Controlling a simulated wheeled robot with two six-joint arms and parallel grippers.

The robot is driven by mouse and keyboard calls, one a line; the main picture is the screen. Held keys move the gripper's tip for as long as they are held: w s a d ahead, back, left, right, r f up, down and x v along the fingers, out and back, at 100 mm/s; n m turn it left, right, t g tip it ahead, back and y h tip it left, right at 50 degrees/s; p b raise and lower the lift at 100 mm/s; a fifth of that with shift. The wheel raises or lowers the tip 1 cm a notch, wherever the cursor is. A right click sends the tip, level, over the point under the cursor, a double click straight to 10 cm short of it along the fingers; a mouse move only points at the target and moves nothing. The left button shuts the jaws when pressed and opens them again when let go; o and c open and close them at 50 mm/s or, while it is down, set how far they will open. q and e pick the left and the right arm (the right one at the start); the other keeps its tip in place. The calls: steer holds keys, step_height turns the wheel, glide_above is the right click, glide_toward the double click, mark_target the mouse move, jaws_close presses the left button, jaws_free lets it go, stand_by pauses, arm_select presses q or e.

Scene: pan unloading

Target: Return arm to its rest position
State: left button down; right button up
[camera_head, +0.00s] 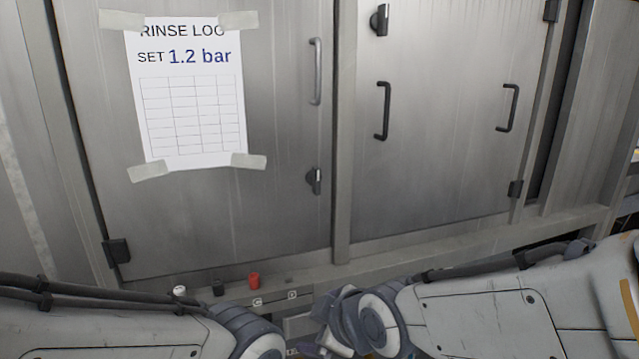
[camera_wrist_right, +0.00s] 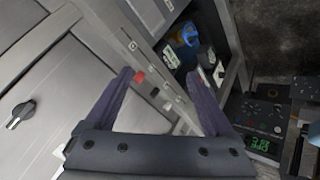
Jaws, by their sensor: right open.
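My right arm (camera_head: 480,305) comes in from the right, low across the head view, in front of the steel cabinet doors. In the right wrist view my right gripper (camera_wrist_right: 160,73) is open, its two dark purple fingers spread wide with nothing between them. The fingers point toward a steel panel edge with a red knob (camera_wrist_right: 139,77) on it. In the head view the end of this arm is bunched near the bottom middle, and the fingers are hard to make out. My left arm (camera_head: 120,320) lies along the bottom left; its gripper is outside the frame.
A steel cabinet has a left door (camera_head: 280,210) and a right door (camera_head: 450,150) with handles. A taped rinse log sheet (camera_head: 188,95) reads "SET 1.2 bar". A red knob (camera_head: 254,280) sits on the ledge below. A blue item (camera_wrist_right: 187,35) stands in a shelf; a green display (camera_wrist_right: 260,144) glows.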

steer(key=s+d+f+m+g+h, duration=0.2)
steer(key=s+f+m+g, duration=0.15)
steer(key=s, duration=0.55)
steer(key=s+d+f+m+g+h, duration=0.1)
steer(key=s+d+f+m+g, duration=0.25)
steer(key=s, duration=0.55)
step_height(320, 180, up, 27)
steer(key=p, duration=2.6)
steer(key=shift+a+g+h, duration=0.25)
steer(key=shift+g+h, duration=0.05)
steer(key=shift+g, duration=0.1)
